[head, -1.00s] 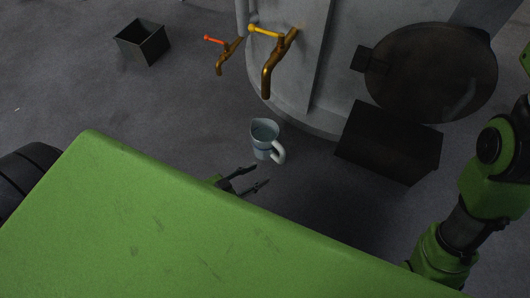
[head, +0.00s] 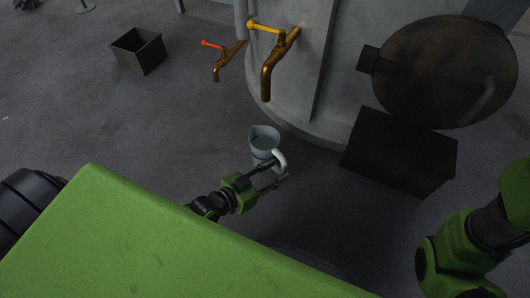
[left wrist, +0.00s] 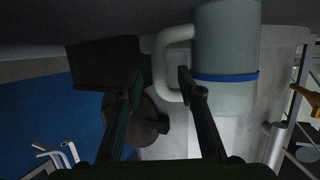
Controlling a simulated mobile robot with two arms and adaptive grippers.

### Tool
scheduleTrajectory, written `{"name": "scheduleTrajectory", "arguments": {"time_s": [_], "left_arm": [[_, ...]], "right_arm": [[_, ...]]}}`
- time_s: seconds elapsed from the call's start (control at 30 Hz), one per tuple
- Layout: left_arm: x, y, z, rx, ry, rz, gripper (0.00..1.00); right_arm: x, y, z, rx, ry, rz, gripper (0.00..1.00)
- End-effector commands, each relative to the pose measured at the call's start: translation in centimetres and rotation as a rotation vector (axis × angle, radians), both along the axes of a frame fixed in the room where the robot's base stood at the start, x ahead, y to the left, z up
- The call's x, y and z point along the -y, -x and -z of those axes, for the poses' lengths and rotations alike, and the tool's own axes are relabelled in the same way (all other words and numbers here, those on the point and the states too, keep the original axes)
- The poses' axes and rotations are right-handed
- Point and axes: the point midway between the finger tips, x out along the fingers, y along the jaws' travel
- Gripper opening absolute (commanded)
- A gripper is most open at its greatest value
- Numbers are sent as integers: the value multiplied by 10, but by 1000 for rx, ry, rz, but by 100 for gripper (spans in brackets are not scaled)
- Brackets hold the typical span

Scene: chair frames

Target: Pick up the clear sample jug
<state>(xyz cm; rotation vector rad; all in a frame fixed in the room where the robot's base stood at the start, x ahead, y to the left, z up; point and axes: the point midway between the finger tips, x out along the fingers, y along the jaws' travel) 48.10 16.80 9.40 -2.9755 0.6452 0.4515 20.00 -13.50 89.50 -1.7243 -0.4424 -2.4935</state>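The clear sample jug (head: 262,141) stands upright on the floor in front of the big metal tank, its pale handle toward the lower right in the head view. My left gripper (head: 279,174) is at the handle, with its fingers apart. In the left wrist view the jug (left wrist: 226,45) shows upside down with a blue band. There the handle's upright bar appears between the two open fingers of my left gripper (left wrist: 160,76). Whether a finger touches the handle I cannot tell. My right arm shows at the right of the head view, but its gripper is out of view.
The metal tank (head: 300,90) rises behind the jug, with an orange-handled tap (head: 226,62) and a yellow-handled tap (head: 272,60). A dark box (head: 398,155) stands right of the jug. An open dark bin (head: 138,52) stands at the upper left, with clear floor around it.

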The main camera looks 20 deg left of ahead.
Motion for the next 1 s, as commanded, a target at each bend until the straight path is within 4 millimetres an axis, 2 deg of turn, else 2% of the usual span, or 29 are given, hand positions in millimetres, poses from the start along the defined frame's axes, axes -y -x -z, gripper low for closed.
{"name": "scheduleTrajectory", "arguments": {"time_s": [0.03,0.2,0.37,0.6,0.63,0.73,0.77,1.0], "left_arm": [[4,-7,6,5,3,0,35],[14,-26,11,3,3,-2,35],[18,-37,12,2,1,-1,35],[18,-37,10,1,0,-1,35],[18,-37,10,1,0,-1,29],[18,-37,10,1,0,-1,3],[18,-37,10,1,0,0,0],[18,-39,7,9,-1,-1,0]], "right_arm": [[0,0,13,0,0,0,30],[0,0,31,0,0,0,30],[0,0,37,0,0,0,30],[0,0,36,0,0,0,30],[0,0,36,0,0,0,30],[0,0,36,0,0,0,30],[0,0,36,0,0,0,30],[0,0,36,-1,0,0,30]]}}
